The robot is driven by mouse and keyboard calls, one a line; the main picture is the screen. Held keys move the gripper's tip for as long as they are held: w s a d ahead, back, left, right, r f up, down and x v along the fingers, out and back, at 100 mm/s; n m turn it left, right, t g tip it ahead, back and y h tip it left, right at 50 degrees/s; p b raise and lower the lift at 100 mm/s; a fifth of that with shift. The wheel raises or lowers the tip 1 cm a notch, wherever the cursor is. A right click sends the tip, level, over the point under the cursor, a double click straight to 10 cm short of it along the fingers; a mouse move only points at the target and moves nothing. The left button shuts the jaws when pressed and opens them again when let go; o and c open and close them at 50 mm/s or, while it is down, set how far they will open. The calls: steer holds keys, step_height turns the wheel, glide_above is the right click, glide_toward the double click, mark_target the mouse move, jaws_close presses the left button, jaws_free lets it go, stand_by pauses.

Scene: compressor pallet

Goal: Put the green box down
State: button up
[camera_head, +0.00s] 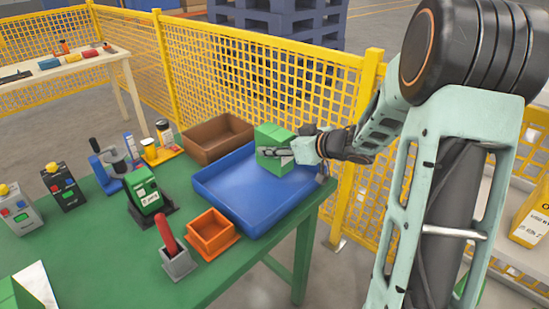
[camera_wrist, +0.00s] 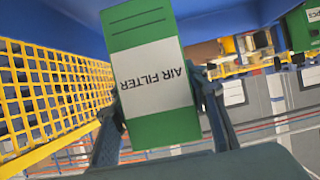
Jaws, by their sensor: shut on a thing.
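The green box (camera_head: 268,133) is between the fingers of my gripper (camera_head: 278,153), at the back right part of the blue tray (camera_head: 236,218). In the wrist view the green box (camera_wrist: 150,65) fills the space between the two dark fingers (camera_wrist: 160,118), and its white label reads AIR FILTER upside down. My gripper is shut on it. The underside of the box is hidden by the fingers and the angle, so I cannot tell whether it touches the tray floor. The rest of the tray is empty.
A brown bin (camera_head: 218,138) stands behind the tray and an orange bin (camera_head: 211,234) in front. A green device (camera_head: 146,192) in a dark holder and a grey holder with a red handle (camera_head: 177,260) stand left. Yellow mesh fencing (camera_head: 270,85) runs close behind the green table (camera_head: 110,245).

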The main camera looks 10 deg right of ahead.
steer(key=shift+w+f, duration=0.25)
steer(key=shift+f, duration=0.1)
steer(key=shift+w+f+b, duration=0.1)
steer(key=shift+f+b, duration=0.55)
steer(key=shift+f, duration=0.85)
steer(key=shift+f, duration=0.2)
steer(key=o, duration=1.4)
steer(key=shift+d+r, duration=0.2)
steer(key=shift+r, duration=0.1)
steer(key=p+v, duration=0.2)
steer(key=v, duration=0.9)
steer(key=shift+s+p, duration=0.4)
